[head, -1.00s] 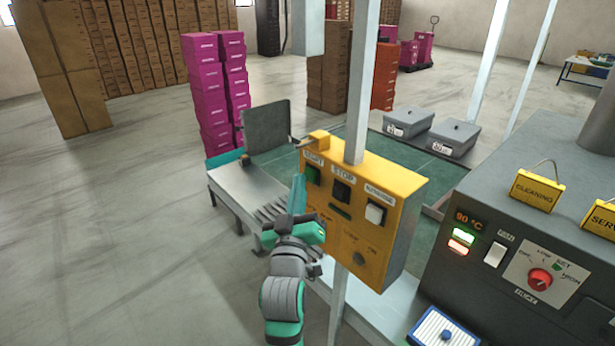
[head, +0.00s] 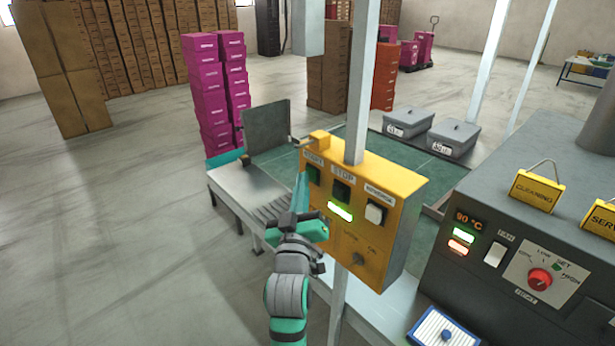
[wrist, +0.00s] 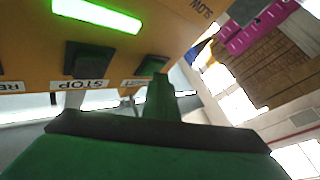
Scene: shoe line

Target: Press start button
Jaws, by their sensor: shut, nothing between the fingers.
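The yellow control box (head: 385,245) hangs on a pale post. Its green start button (head: 313,176) is at the upper left under a START label, and it also shows in the wrist view (wrist: 152,66). The dark stop button (head: 341,190) is to its right, then a white button (head: 375,213). A bar lamp (head: 340,212) below the stop button glows bright green. My gripper (head: 301,188) is shut and empty. Its fingertips are at the start button and partly hide it in the wrist view; I cannot tell whether they touch.
A grey machine (head: 465,210) with a red knob (head: 540,280) stands at the right. A conveyor table (head: 245,190) is behind my gripper at the left. Two lidded grey bins (head: 452,138) stand behind the box. The floor at the left is clear.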

